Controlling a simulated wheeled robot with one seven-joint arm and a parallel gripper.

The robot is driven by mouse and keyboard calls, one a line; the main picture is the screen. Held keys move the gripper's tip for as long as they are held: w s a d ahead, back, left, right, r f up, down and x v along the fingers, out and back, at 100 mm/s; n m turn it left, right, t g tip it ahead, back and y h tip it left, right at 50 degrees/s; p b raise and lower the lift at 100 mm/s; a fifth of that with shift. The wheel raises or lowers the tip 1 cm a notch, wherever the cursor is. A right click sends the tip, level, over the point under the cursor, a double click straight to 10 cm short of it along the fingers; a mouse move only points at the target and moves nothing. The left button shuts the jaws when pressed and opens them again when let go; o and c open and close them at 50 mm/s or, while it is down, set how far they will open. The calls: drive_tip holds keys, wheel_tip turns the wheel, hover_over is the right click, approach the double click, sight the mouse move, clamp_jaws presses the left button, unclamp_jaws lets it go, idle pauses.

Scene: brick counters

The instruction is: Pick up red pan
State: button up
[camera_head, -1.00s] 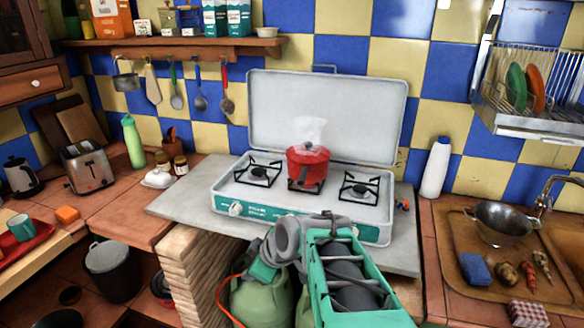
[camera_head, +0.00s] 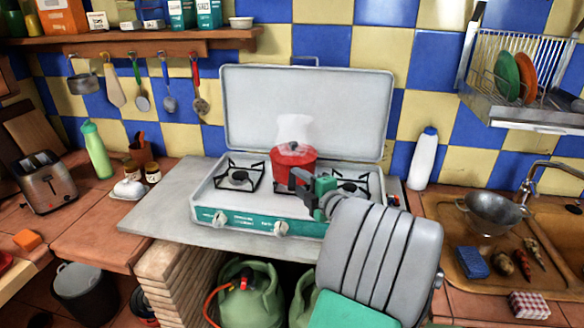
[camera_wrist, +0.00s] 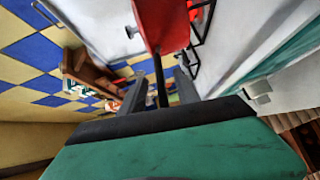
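The red pan (camera_head: 293,168) sits on the middle burner of the white and green camping stove (camera_head: 250,228), with pale steam above it. My gripper (camera_head: 299,181) is at the pan's front right side, partly covering it. In the wrist view the red pan (camera_wrist: 165,22) is at the top, and its thin dark handle (camera_wrist: 159,80) runs down toward my gripper (camera_wrist: 160,92). The two fingers are apart, one on each side of the handle, with gaps showing. My arm hides the handle in the head view.
The stove's raised lid (camera_head: 305,110) stands behind the pan. A white bottle (camera_head: 423,160) is to the right, near a metal colander (camera_head: 492,213) at the sink. A toaster (camera_head: 47,187) and a green bottle (camera_head: 97,150) stand on the left counter.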

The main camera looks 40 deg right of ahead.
sight(292, 175)
drive_tip(key=w, duration=0.1)
drive_tip(key=w+p, duration=0.1)
drive_tip(key=w+d, duration=0.1)
drive_tip(key=w, duration=0.1)
drive_tip(key=shift+f, duration=0.25)
drive_tip(key=shift+c, duration=0.4)
clamp_jaws()
idle(0.5)
drive_tip(key=shift+r, duration=0.15)
